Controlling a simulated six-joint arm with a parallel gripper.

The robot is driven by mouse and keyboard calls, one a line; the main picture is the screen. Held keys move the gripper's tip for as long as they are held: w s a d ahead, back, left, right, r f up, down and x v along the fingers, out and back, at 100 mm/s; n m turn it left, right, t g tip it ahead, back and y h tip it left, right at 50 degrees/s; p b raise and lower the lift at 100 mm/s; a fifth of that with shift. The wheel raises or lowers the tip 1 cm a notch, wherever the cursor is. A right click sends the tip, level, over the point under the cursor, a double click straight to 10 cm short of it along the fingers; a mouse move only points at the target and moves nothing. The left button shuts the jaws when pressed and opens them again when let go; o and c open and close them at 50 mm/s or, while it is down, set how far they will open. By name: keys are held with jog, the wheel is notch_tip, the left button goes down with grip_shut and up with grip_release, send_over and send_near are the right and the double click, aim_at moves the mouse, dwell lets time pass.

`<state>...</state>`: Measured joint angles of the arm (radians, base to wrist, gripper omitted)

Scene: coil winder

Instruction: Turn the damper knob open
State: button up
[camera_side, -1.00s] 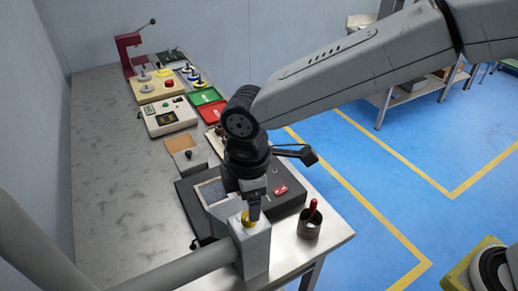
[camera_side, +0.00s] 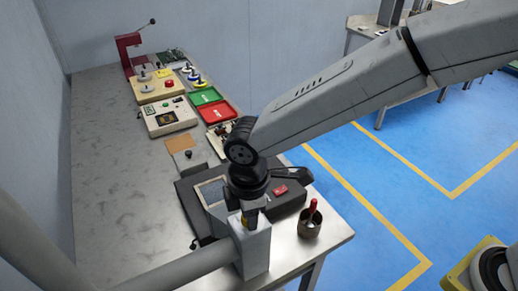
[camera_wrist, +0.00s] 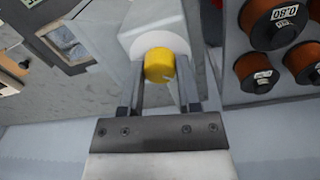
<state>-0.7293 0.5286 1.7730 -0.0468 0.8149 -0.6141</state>
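The damper knob is a yellow cylinder (camera_wrist: 159,65) with a small pale mark on its rim. It sits on a white round base (camera_wrist: 150,42), on top of a grey box-shaped duct (camera_side: 256,256) at the table's near end. In the side view my gripper (camera_side: 249,219) points straight down over the duct top and mostly hides the knob. In the wrist view my gripper (camera_wrist: 161,75) has its two fingers apart, one on each side of the knob, with very little gap. Firm contact is not visible.
A round grey pipe (camera_side: 180,270) joins the duct from the left. A dark flat unit (camera_side: 287,208) lies close behind my gripper. A cup with a red-handled tool (camera_side: 310,222) stands to the right. Orange spools (camera_wrist: 271,22) show right in the wrist view.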

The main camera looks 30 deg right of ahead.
grip_shut()
jog(key=shift+m, duration=0.4)
jog(key=m, duration=0.8)
jog(key=shift+m, duration=0.3)
jog(key=m, duration=0.4)
jog(key=shift+m, duration=0.3)
jog(key=m, duration=0.4)
jog(key=shift+w, duration=0.1)
